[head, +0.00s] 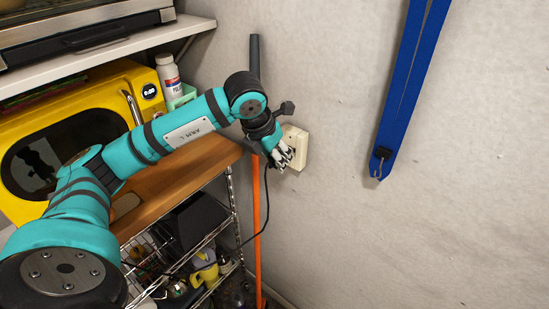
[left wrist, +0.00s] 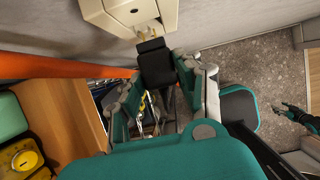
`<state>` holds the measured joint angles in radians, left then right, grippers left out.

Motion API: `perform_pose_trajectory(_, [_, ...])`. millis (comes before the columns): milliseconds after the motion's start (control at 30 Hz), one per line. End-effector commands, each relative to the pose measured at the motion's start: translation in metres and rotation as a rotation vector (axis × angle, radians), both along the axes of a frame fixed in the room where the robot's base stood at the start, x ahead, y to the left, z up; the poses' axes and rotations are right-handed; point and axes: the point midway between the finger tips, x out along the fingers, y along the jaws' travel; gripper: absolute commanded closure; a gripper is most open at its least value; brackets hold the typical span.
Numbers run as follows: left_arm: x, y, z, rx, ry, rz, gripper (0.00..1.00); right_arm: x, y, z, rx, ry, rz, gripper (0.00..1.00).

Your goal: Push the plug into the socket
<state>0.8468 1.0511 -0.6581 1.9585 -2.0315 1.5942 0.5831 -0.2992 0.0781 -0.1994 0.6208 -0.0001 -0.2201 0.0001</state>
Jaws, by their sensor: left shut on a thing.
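The socket (head: 296,148) is a cream box on the grey wall; it also shows at the top of the left wrist view (left wrist: 128,12). The black plug (left wrist: 155,62) has brass prongs that point at the socket's face. Part of the prongs shows between plug and socket; I cannot tell whether their tips are inside. My left gripper (head: 282,158) is shut on the plug, close in front of the socket; its fingers flank the plug in the left wrist view (left wrist: 160,78). In the head view the fingers hide most of the plug. My right gripper (left wrist: 290,110) appears small and far off at the right.
An orange pole (head: 256,225) stands against the wall beside the socket. A wooden board (head: 175,190) tops a wire rack, with a yellow microwave (head: 60,130) beside it. A dark cord (head: 266,205) hangs below my left gripper. A blue strap (head: 400,100) hangs at right.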

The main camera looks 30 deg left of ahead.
Motion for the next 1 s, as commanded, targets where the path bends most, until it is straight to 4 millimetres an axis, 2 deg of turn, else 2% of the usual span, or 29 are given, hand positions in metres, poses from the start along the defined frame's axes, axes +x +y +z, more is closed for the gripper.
perform_pose_trajectory(1000, [0.0,0.0007,0.0,0.0,-0.003,0.0,0.94,-0.0013,-0.0026,-0.007,-0.004,0.002,0.003,0.49])
